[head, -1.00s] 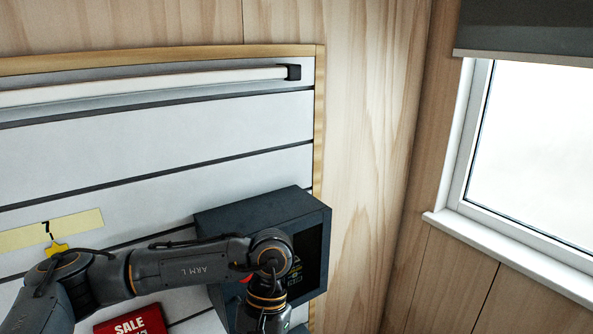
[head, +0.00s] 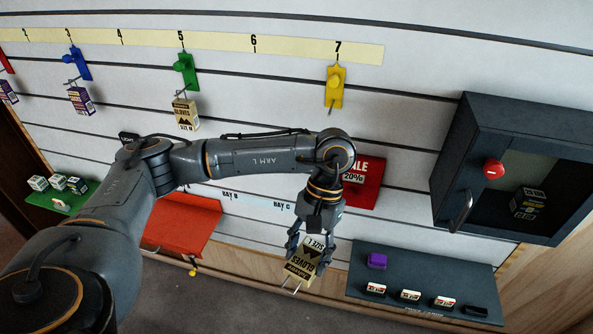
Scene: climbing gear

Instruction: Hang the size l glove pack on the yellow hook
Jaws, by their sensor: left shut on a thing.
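The size L glove pack (head: 304,259), tan with black print, hangs tilted below my left gripper (head: 308,240). The left gripper is shut on it and holds it in front of the wall, above the floor and left of the dark shelf. The pack's printing looks turned over. The yellow hook (head: 335,86) is on the slatted wall under number 7, up and to the right of the pack. It looks empty. My right gripper is not in view.
A red sale sign (head: 364,182) lies behind my left wrist. A dark cabinet (head: 515,168) juts out at the right. A dark shelf (head: 420,283) with small boxes is below it. A size M glove pack (head: 185,114) hangs on the green hook (head: 185,70). A red shelf (head: 182,226) is lower left.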

